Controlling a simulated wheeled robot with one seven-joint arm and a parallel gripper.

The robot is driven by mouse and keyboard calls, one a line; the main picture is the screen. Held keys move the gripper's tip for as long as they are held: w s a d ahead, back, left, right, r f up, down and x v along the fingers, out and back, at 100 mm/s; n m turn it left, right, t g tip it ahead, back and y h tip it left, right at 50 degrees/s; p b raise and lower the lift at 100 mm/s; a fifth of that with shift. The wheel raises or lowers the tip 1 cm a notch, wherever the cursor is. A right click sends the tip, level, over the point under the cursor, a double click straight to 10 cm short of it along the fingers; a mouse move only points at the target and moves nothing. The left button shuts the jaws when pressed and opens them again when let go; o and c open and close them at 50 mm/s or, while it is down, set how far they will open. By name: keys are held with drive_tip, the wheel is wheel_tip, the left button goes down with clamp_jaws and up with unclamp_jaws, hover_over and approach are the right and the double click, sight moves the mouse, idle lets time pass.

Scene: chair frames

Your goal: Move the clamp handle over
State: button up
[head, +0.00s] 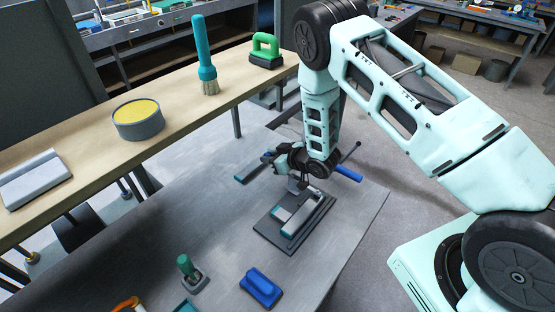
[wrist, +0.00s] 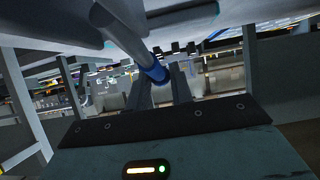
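The clamp (head: 303,218) sits on a dark plate on the grey table in the head view. A blue grip (head: 348,173) shows just right of my wrist, and my arm hides where it joins. In the wrist view a grey bar runs down from the upper left to a blue handle grip (wrist: 157,73). My gripper (wrist: 161,84) is open, with its two fingers apart and background showing between them. The blue grip's end appears at the gap between the fingertips; I cannot tell whether it touches them. In the head view my wrist hangs over the clamp's far end and the fingers are hard to make out.
A wooden bench (head: 90,150) at left carries a yellow-topped round tin (head: 138,119), a teal brush (head: 204,60) and a green-handled block (head: 265,52). The table's left middle is clear.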

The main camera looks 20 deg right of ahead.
drive_tip(key=shift+d+r, duration=0.1)
drive_tip(key=shift+r, duration=0.05)
drive_tip(key=shift+s+d+r+p, duration=0.1)
drive_tip(key=shift+s+r+p, duration=0.15)
drive_tip(key=shift+r, duration=0.25)
drive_tip(key=shift+s+d+r+p, duration=0.15)
drive_tip(key=shift+s+r+p, duration=0.05)
drive_tip(key=shift+r+p, duration=0.2)
drive_tip(key=shift+s+d+r+p, duration=0.1)
drive_tip(key=shift+s+r+p, duration=0.15)
drive_tip(key=shift+r, duration=0.3)
drive_tip(key=shift+s+d+r+p, duration=0.25)
drive_tip(key=shift+r+p, duration=0.1)
drive_tip(key=shift+r, duration=0.2)
drive_tip(key=shift+s+d+r+p, duration=0.25)
drive_tip(key=shift+s+r+p, duration=0.15)
drive_tip(key=shift+s+r, duration=0.3)
drive_tip(key=shift+w, duration=0.1)
drive_tip(key=shift+r, duration=0.1)
